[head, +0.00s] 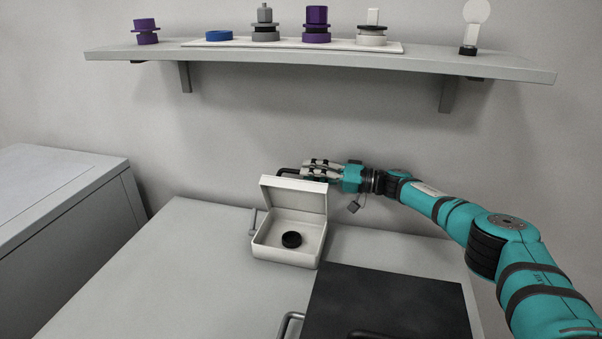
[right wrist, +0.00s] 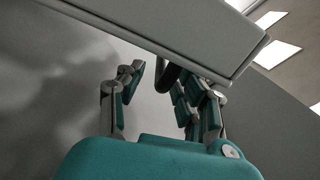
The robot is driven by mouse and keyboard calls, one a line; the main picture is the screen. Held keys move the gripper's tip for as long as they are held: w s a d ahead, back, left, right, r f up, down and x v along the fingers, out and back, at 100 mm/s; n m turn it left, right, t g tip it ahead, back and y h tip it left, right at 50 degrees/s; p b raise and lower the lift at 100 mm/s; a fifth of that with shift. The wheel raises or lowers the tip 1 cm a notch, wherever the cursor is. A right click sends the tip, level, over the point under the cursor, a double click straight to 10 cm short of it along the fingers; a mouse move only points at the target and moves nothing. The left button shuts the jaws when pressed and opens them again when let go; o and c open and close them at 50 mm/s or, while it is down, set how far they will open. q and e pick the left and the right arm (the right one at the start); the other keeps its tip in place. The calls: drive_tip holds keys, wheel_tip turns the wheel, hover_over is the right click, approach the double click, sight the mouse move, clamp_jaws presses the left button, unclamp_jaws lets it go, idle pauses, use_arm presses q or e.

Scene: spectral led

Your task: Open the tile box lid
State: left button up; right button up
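The white tile box (head: 262,243) stands on the grey counter near the wall. Its lid (head: 293,197) is raised and stands up at the back, tilted, so the inside shows. A black round piece (head: 291,240) lies inside on the box floor. A dark curved handle (head: 288,172) shows at the lid's top edge. My right gripper (head: 308,170) is behind the lid's top edge. In the right wrist view my right gripper (right wrist: 163,85) has its fingers apart, with the lid (right wrist: 190,35) across them and the dark handle (right wrist: 168,75) between them. Contact is unclear. My left gripper is not in view.
A wall shelf (head: 320,55) above carries several purple, grey, white and blue pieces. A grey cabinet (head: 60,200) stands at the left. The counter left of the box is clear.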

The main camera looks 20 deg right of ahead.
drive_tip(key=v, duration=0.8)
drive_tip(key=shift+s+d+f, duration=0.2)
drive_tip(key=shift+f, duration=0.05)
drive_tip(key=shift+c, duration=0.4)
